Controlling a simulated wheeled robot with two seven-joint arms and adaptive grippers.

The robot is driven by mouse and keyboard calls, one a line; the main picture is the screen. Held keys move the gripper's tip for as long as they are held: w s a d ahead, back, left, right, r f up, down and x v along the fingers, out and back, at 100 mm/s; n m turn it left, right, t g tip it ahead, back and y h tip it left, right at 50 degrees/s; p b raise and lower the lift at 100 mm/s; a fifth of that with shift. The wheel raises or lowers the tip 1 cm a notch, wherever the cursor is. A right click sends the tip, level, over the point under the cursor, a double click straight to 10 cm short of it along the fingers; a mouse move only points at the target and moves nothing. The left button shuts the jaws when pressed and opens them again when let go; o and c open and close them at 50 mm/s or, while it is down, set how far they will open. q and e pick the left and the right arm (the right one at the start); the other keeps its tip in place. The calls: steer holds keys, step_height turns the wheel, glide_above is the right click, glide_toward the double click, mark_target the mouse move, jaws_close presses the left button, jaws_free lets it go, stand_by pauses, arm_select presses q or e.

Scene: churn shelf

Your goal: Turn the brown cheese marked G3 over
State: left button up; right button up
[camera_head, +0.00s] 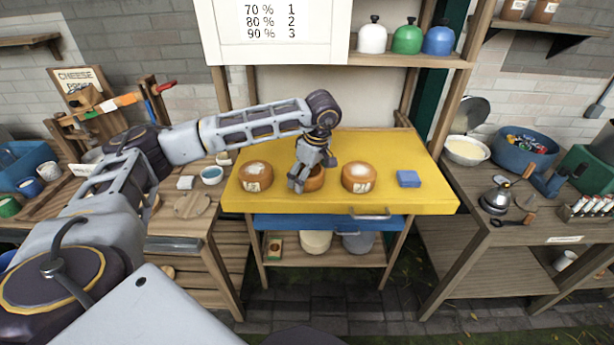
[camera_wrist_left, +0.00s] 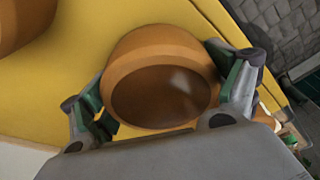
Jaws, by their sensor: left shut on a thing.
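Three round brown cheeses stand in a row on the yellow table top (camera_head: 245,195). My left gripper (camera_head: 308,178) is down at the middle cheese (camera_head: 314,182) and shut on it, one finger on each side. The left wrist view shows this cheese (camera_wrist_left: 163,93) between the fingers, with a plain darker brown face and no mark visible. The left cheese (camera_head: 255,177) and the right cheese (camera_head: 358,177) have whitish patches on top and small side labels too small to read surely. I cannot tell which is G3. My right gripper is not in view.
A blue block (camera_head: 408,178) lies right of the cheeses. A white sign (camera_head: 270,30) and white, green and blue jars (camera_head: 407,38) are behind, above the table. Wooden benches with tools and bowls stand at both sides. The table's front strip is clear.

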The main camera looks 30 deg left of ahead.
arm_select(q)
steer(key=shift+f, duration=0.1)
steer(key=o, duration=1.1)
steer(key=shift+v, duration=6.05)
